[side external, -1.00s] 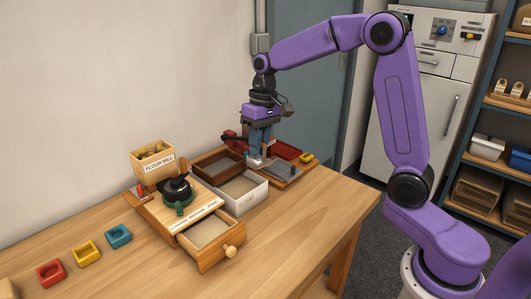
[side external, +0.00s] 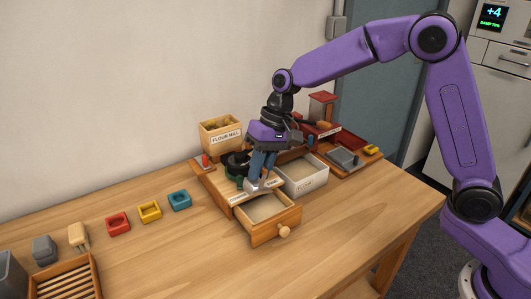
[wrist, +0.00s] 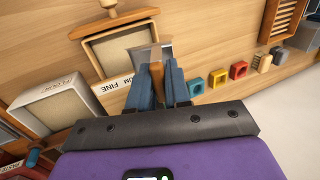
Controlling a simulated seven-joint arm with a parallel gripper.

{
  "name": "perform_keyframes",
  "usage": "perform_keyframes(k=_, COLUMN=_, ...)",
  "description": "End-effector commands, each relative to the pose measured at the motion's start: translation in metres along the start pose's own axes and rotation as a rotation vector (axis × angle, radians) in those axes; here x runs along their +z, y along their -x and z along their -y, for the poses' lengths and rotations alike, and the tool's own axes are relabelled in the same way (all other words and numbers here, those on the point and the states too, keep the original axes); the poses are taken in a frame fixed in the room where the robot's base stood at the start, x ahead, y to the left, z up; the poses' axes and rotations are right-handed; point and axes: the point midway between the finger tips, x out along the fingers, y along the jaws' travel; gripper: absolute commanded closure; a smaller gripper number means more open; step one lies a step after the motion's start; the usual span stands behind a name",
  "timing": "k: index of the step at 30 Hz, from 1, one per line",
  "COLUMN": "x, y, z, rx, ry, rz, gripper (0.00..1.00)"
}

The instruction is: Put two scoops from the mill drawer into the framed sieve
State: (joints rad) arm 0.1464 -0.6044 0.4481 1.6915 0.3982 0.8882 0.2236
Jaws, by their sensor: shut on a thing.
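My gripper (side external: 261,182) is shut on a scoop, whose brown handle (wrist: 157,78) shows between the blue fingers in the wrist view. The scoop's grey metal end (wrist: 149,52) is by the drawer's edge; I cannot tell whether it carries flour. The mill drawer (side external: 283,217) is pulled out, with a pale fill inside; it also shows in the wrist view (wrist: 88,52). The flour mill's labelled wooden hopper (side external: 222,137) stands behind it. A brown-framed piece, perhaps the framed sieve (side external: 292,154), is partly hidden behind my gripper.
A white box (side external: 305,183) with pale fill stands right of the drawer. A grey pan on a board (side external: 343,157) is farther right. Red (side external: 118,225), yellow (side external: 149,212) and blue (side external: 179,201) blocks line the left. The front of the table is clear.

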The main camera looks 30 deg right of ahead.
Motion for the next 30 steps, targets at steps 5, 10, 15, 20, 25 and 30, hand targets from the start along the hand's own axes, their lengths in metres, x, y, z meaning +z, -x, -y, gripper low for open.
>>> perform_keyframes(k=5, x=0.0, y=-0.009, z=-0.005, rx=-0.016, ry=0.0, rz=0.0, gripper=1.0)
perform_keyframes(k=10, x=0.0, y=-0.017, z=-0.01, rx=-0.047, ry=-0.001, rz=0.001, gripper=1.0)
perform_keyframes(k=15, x=0.0, y=-0.028, z=-0.018, rx=-0.086, ry=-0.001, rz=0.0, gripper=1.0)
perform_keyframes(k=20, x=0.0, y=-0.038, z=-0.023, rx=-0.115, ry=-0.001, rz=0.001, gripper=1.0)
perform_keyframes(k=25, x=0.0, y=-0.05, z=-0.03, rx=-0.145, ry=0.0, rz=0.001, gripper=1.0)
perform_keyframes(k=30, x=0.0, y=-0.061, z=-0.036, rx=-0.174, ry=0.0, rz=0.001, gripper=1.0)
